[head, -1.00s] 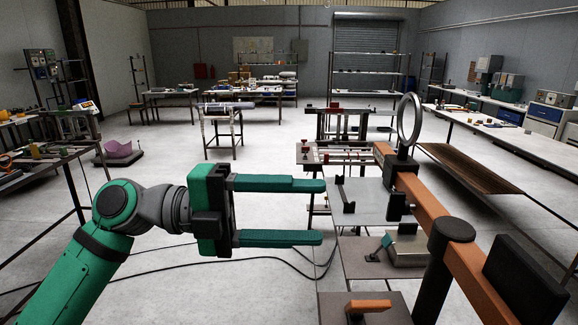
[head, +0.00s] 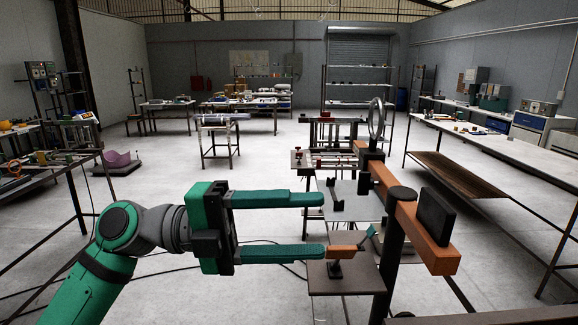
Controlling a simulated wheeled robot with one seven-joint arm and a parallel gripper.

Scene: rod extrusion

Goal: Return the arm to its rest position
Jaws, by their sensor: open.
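My gripper (head: 322,226) is in the middle of the head view. Its two green fingers are spread apart, point right, and have nothing between them. My green and grey arm (head: 120,235) reaches in from the lower left. The lower fingertip overlaps an orange handle (head: 344,251) in the picture; I cannot tell whether they touch.
To the right of my gripper stands an orange beam (head: 405,215) on a dark post (head: 391,262), with a ring (head: 376,118) and metal plates (head: 352,200). A long bench (head: 500,142) runs along the right. Open floor (head: 250,165) lies behind my gripper.

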